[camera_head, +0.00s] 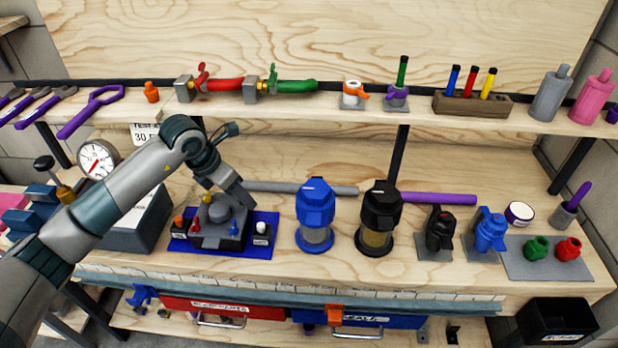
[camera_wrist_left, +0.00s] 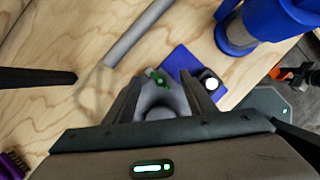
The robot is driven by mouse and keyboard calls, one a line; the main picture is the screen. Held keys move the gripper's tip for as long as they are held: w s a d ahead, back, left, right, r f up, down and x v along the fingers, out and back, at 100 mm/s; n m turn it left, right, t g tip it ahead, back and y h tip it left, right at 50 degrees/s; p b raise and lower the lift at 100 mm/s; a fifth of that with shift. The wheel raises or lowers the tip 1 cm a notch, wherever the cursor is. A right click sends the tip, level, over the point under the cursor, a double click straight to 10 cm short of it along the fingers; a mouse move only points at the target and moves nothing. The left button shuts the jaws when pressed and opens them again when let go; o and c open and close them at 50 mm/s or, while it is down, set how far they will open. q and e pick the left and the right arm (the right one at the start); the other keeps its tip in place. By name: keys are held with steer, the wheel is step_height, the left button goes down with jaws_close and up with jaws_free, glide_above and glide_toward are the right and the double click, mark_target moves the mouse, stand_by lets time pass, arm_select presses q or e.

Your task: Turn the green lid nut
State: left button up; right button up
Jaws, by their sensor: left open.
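A dark filter housing (camera_head: 222,236) with a rounded grey lid (camera_head: 219,213) sits on a blue mat (camera_head: 262,219) on the bench. Yellow (camera_head: 208,197), red (camera_head: 195,231) and blue (camera_head: 234,230) nuts show around the lid. The green lid nut (camera_wrist_left: 157,77) shows in the left wrist view, at the lid's edge between my fingers; in the head view it seems hidden behind my gripper. My left gripper (camera_head: 240,192) is open over the far right side of the lid; in its wrist view (camera_wrist_left: 160,88) the fingers flank the nut. Contact cannot be told. My right gripper is not in view.
A grey pipe (camera_head: 285,188) lies behind the housing. A blue filter (camera_head: 314,212) and a black filter (camera_head: 377,217) stand to the right. A gauge (camera_head: 97,160) is at left. The upper shelf (camera_head: 320,120) overhangs the back. Clear bench lies in front.

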arm_select(q)
steer(key=n+p, duration=0.2)
steer(key=p, duration=0.1)
steer(key=n+y+p, duration=0.1)
steer(key=n+p, duration=0.1)
steer(key=p, duration=0.1)
steer(key=shift+s+d+r+n+t+y, duration=0.2)
steer(key=shift+n+t+y, duration=0.1)
steer(key=shift+t, duration=0.1)
steer(key=shift+n, duration=0.3)
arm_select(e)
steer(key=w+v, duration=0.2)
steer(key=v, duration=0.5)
arm_select(q)
steer(key=b+v, duration=0.5)
steer(key=v, duration=1.2)
steer(key=s+d+m+g+h, duration=0.1)
steer(key=s+d+h, duration=0.3)
steer(key=d, duration=0.5)
steer(key=s+d+m+g+h, duration=0.1)
steer(key=s+d+h, duration=0.4)
steer(key=d, duration=0.5)
steer(key=shift+s+d+r+m+g+h+p, duration=0.25)
steer(key=shift+r+m+g+h+p, duration=0.15)
steer(key=shift+m+h, duration=0.45)
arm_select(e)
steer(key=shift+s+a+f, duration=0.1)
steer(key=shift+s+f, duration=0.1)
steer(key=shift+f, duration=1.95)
